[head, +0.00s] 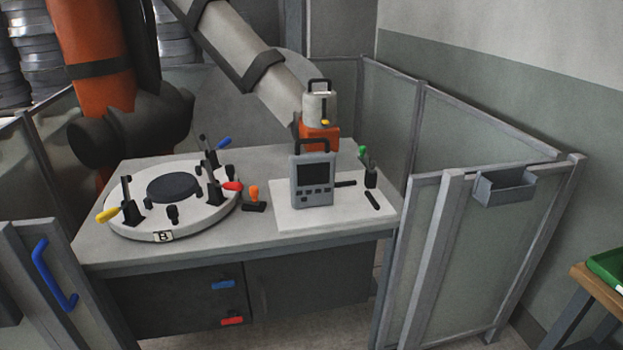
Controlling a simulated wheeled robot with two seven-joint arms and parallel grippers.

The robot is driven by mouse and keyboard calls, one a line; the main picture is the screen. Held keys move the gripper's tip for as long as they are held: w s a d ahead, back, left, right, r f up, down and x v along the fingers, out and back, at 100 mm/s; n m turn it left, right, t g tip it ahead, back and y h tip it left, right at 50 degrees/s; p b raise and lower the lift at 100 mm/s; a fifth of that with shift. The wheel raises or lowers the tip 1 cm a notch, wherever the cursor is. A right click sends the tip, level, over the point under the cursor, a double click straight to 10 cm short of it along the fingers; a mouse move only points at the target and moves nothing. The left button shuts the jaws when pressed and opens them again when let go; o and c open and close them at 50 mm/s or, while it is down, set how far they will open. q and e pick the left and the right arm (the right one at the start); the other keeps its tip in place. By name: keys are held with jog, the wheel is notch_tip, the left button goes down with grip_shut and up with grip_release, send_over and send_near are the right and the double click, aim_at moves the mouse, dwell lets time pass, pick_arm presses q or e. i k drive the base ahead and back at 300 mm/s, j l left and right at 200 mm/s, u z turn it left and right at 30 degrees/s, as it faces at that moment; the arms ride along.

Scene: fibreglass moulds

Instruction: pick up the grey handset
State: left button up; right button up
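The grey handset (299,197) stands upright on a white board (290,218) at the right part of the worktable. It has a dark screen, several small buttons and a black carry handle on top. Its front faces me and nothing covers it. Neither of my grippers is in view, so nothing of mine touches the handset.
The worktable (255,237) also bears a round white fixture (150,226) with several clamps, an orange-handled clamp (254,197) and a green-handled clamp (370,172). A large grey arm (240,50) hangs behind. Panels (480,240) stand right; another panel (40,270) stands front left.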

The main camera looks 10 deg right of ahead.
aim_at(313, 174)
jog(key=i+l+z, duration=0.35)
jog(key=i, duration=0.4)
jog(key=i+l+z, duration=0.2)
jog(key=i+l, duration=0.05)
jog(key=i, duration=0.1)
